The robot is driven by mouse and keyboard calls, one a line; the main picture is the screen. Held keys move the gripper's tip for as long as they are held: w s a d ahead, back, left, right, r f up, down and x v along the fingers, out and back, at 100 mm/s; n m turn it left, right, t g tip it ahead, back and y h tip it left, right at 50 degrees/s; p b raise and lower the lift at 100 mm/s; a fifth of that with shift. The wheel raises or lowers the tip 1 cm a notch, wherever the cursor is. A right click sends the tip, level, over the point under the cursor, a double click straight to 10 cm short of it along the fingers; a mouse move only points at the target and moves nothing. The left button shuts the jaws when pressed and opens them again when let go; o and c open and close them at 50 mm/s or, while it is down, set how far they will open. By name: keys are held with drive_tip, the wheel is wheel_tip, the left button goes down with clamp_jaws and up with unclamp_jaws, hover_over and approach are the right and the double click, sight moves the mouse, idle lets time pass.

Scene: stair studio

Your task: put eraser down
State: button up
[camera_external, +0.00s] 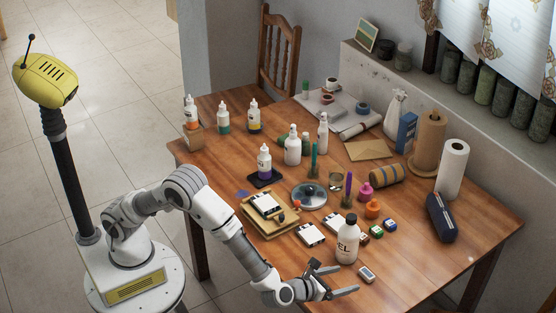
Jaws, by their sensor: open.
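A small pale block with a dark sleeve, which looks like the eraser (367,274), lies on the wooden table (440,262) near its front edge. My gripper (347,279) is low at the front edge, with its fingers spread and nothing seen between them. The block is just beyond the fingertips, to the right, and looks apart from them. The exact gap and the height of the fingers above the tabletop are hard to tell from this view.
A white bottle with dark lettering (347,242) stands close behind the gripper. A dark blue case (440,218) lies at the right. The front right tabletop is clear.

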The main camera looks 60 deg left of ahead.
drive_tip(key=shift+v, duration=1.55)
